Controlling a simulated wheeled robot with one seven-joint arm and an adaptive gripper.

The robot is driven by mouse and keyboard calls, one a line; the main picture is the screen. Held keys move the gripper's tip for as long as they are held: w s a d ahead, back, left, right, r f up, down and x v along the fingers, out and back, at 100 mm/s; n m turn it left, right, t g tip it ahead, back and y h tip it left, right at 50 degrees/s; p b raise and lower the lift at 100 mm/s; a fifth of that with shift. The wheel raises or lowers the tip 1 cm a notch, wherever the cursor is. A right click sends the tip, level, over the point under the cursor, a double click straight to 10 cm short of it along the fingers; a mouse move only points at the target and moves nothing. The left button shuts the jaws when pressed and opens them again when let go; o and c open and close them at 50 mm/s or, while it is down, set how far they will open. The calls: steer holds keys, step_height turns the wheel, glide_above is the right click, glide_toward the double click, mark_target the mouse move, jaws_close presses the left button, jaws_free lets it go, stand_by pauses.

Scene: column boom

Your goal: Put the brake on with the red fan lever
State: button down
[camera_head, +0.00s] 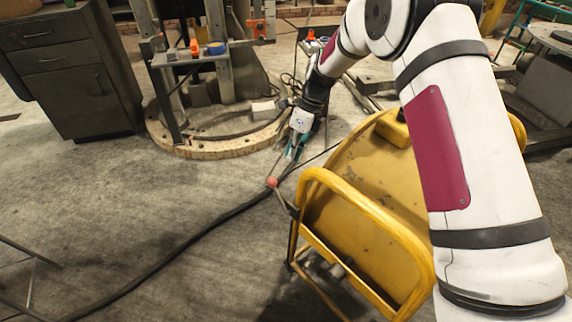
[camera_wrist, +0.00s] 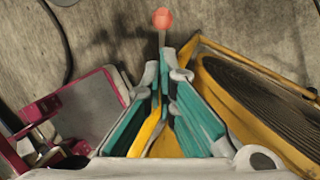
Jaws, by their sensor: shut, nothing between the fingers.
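The lever with a round red knob (camera_head: 271,182) sticks out from the side of a yellow-framed reel (camera_head: 365,215). In the wrist view the red knob (camera_wrist: 162,18) is at the top centre, just beyond the fingertips. Its thin rod runs down behind them, so its lower end is hidden there. My gripper (camera_head: 291,156) has teal fingers and is shut and empty. In the head view its tips are just above and to the right of the knob. In the wrist view the fingertips (camera_wrist: 165,72) appear in line with the rod; I cannot tell whether they touch it.
Dark coiled cable (camera_wrist: 245,90) lies in the reel at right. A black cable (camera_head: 185,250) crosses the floor. A round base (camera_head: 215,147) with a column and a small shelf (camera_head: 190,57) stands behind, and a dark drawer cabinet (camera_head: 75,70) at back left. The left floor is mostly clear.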

steer(key=x, duration=0.9)
steer(key=shift+f+b, duration=0.2)
steer(key=shift+b, duration=0.15)
steer(key=shift+s, duration=0.1)
steer(key=shift+g+h, duration=0.5)
steer(key=shift+g, duration=0.1)
steer(key=w+a+f+b, duration=0.1)
steer(key=b, duration=0.1)
steer(key=w+a+f+b, duration=0.1)
steer(key=w+a+b, duration=0.1)
steer(key=shift+w+a+f, duration=0.2)
steer(key=shift+w+f, duration=0.1)
